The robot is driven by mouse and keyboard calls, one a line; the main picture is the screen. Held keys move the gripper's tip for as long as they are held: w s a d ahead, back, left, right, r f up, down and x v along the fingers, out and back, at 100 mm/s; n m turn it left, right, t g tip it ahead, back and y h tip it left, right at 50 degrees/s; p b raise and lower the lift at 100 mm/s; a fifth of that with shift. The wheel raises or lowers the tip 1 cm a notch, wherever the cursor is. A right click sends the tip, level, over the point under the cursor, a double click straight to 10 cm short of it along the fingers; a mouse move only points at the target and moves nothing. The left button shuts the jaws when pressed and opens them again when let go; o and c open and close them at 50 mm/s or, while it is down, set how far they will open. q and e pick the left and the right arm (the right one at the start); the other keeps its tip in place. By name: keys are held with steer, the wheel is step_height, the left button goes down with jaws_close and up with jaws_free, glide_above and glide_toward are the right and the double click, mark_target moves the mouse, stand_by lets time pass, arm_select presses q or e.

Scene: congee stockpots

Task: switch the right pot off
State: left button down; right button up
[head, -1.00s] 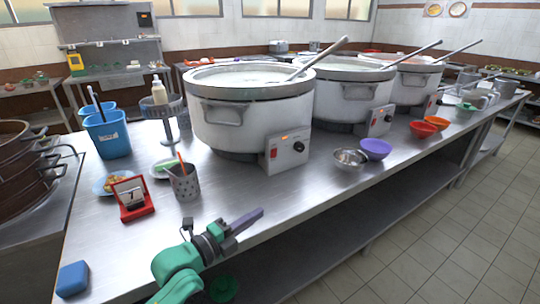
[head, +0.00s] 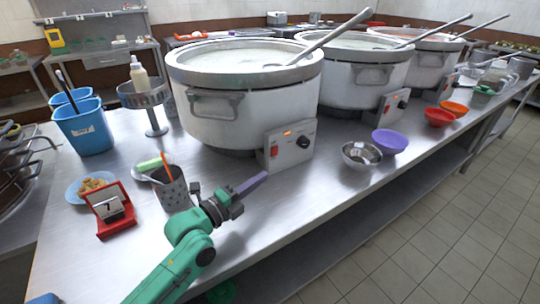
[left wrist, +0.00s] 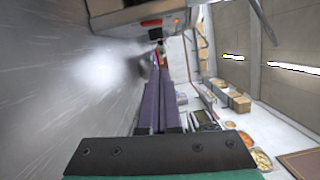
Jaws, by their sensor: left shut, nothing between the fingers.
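Three large white stockpots stand in a row. The right pot (head: 425,70) is farthest back, its control box (head: 446,88) small and its switch state unreadable. The middle pot (head: 350,80) has a control box (head: 393,105) with a black knob. The nearest, left pot (head: 222,115) has a control box (head: 289,146) with a lit orange lamp, red switch and black knob. My left gripper (head: 262,178) is shut and empty, its purple fingers pointing toward the left pot's box but apart from it. The fingers also show in the left wrist view (left wrist: 160,85). My right gripper is out of view.
A metal bowl (head: 361,155) and purple bowl (head: 390,141) lie near the steel table's front edge. Orange and red bowls sit farther right. A perforated cup (head: 172,190), red-framed stand (head: 108,210) and blue bins (head: 85,128) are at left. Ladles lean from the pots.

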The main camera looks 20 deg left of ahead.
mark_target(275, 151)
arm_select(q)
steer(key=w+p, duration=0.1)
steer(key=w, duration=0.8)
steer(key=shift+d+r+p, duration=0.15)
steer(key=shift+r+p, duration=0.15)
steer(key=shift+r, duration=0.1)
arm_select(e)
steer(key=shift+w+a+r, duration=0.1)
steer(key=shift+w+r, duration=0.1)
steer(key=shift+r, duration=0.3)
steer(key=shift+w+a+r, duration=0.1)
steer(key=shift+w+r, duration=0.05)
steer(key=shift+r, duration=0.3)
arm_select(q)
steer(key=shift+w, duration=0.1)
